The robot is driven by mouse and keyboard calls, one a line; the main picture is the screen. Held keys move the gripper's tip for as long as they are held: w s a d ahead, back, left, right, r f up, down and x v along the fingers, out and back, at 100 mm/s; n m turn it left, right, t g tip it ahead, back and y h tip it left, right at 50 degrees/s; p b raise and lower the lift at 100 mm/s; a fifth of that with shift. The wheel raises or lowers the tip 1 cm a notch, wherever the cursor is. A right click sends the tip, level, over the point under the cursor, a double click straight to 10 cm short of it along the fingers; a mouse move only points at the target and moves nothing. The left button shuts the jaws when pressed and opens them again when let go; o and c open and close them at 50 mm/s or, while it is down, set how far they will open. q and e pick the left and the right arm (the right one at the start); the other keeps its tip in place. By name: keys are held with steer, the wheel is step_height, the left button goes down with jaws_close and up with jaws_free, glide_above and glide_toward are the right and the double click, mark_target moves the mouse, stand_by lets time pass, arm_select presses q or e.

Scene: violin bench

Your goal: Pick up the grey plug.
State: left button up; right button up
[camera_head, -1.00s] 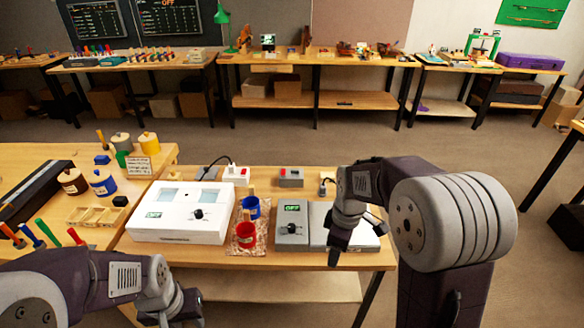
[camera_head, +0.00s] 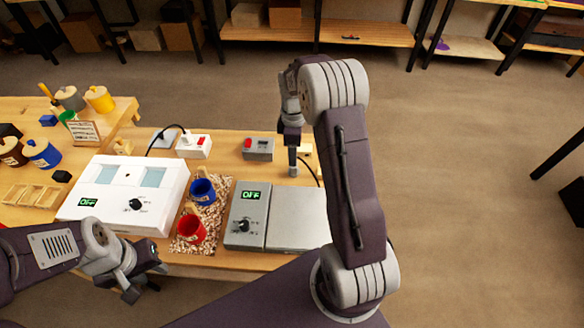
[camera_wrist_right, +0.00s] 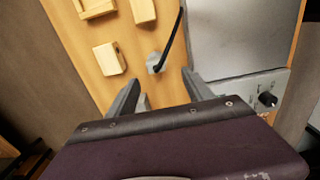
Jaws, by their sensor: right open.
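The grey plug (camera_wrist_right: 155,63) lies on the wooden bench top in the right wrist view, with a black cord running up from it. My right gripper (camera_wrist_right: 163,88) is open, its two fingers pointing at the plug with the plug just beyond and between their tips. In the head view my right gripper (camera_head: 292,162) points down over the back right of the bench and hides the plug; only a bit of black cord (camera_head: 313,170) shows beside it. My left gripper (camera_head: 142,280) hangs at the front left; whether its fingers are apart is unclear.
A grey device (camera_head: 246,222) with a flat grey plate (camera_head: 296,215) stands in front of my right gripper. A grey box with a red switch (camera_head: 257,148) is to its left. Small wooden blocks (camera_wrist_right: 109,59) lie near the plug. A white device (camera_head: 130,190) and cups stand farther left.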

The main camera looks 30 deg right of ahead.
mark_target(294, 170)
steer(key=f, duration=0.3)
steer(key=shift+w+d+f, duration=0.1)
steer(key=shift+w+d, duration=0.05)
steer(key=shift+d, duration=0.15)
steer(key=shift+w+d+f, duration=0.15)
steer(key=shift+w+f, duration=0.05)
steer(key=shift+f, duration=0.05)
steer(key=f, duration=0.4)
steer(key=shift+s+a+f, duration=0.1)
steer(key=shift+s+a, duration=0.05)
steer(key=shift+a, duration=0.1)
steer(key=shift+d+f, duration=0.15)
steer(key=shift+f, duration=0.3)
steer(key=shift+r, duration=0.1)
jaws_close()
